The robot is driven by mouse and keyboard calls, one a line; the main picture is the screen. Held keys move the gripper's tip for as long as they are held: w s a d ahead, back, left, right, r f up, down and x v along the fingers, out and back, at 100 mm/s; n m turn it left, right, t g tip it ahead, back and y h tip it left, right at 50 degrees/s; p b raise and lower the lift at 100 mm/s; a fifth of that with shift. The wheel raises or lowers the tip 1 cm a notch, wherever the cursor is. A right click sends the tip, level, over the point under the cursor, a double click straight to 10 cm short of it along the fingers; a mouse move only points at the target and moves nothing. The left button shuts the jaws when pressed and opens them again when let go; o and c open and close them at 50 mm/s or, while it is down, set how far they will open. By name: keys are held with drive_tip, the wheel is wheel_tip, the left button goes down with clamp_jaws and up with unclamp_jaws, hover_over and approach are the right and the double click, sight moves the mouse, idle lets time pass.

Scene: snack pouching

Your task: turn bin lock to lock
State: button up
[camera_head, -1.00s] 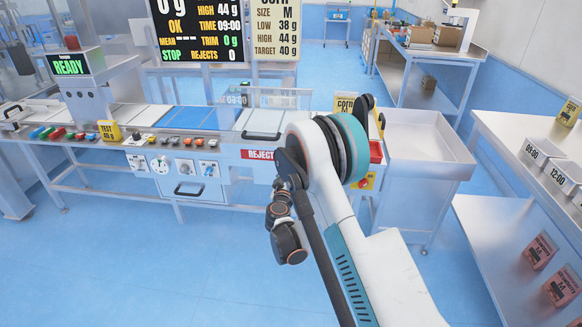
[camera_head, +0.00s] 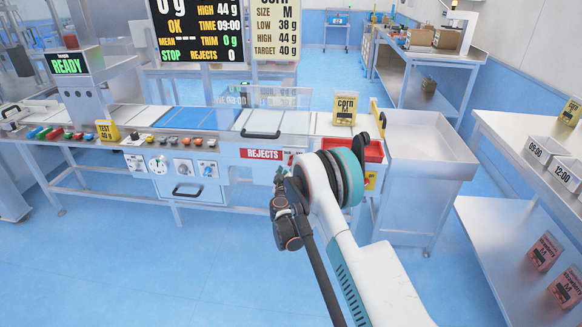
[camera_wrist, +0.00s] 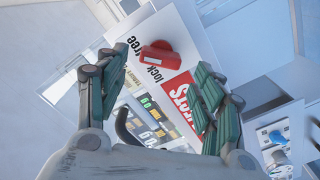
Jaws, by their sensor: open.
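The bin lock is a red knob (camera_wrist: 160,56) on a white panel in the wrist view. The words "free" and "lock" are printed beside it, and I cannot tell which one it points at. My gripper (camera_wrist: 161,64) is open, its two dark green fingers spread either side of the knob in the picture. No contact is visible, and the gap to the panel is hard to judge. In the head view the red and white REJECTS label (camera_head: 261,154) marks this panel, and my arm hides most of the gripper.
A steel tray table (camera_head: 428,150) stands to the right. A row of coloured buttons and dials lines the bench to the left. The blue floor in front is clear.

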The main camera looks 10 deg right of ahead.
drive_tip(key=shift+b+x, duration=0.35)
drive_tip(key=shift+x, duration=1.35)
drive_tip(key=c, duration=1)
drive_tip(key=shift+c, duration=0.4)
drive_tip(key=shift+n, duration=0.3)
drive_tip(key=shift+f+n, duration=0.15)
drive_tip(key=shift+n, duration=2.7)
drive_tip(key=shift+f+n, duration=0.2)
drive_tip(key=shift+n, duration=2.7)
drive_tip(key=shift+f+n, duration=0.15)
drive_tip(key=shift+n, duration=2.7)
drive_tip(key=shift+o, duration=0.2)
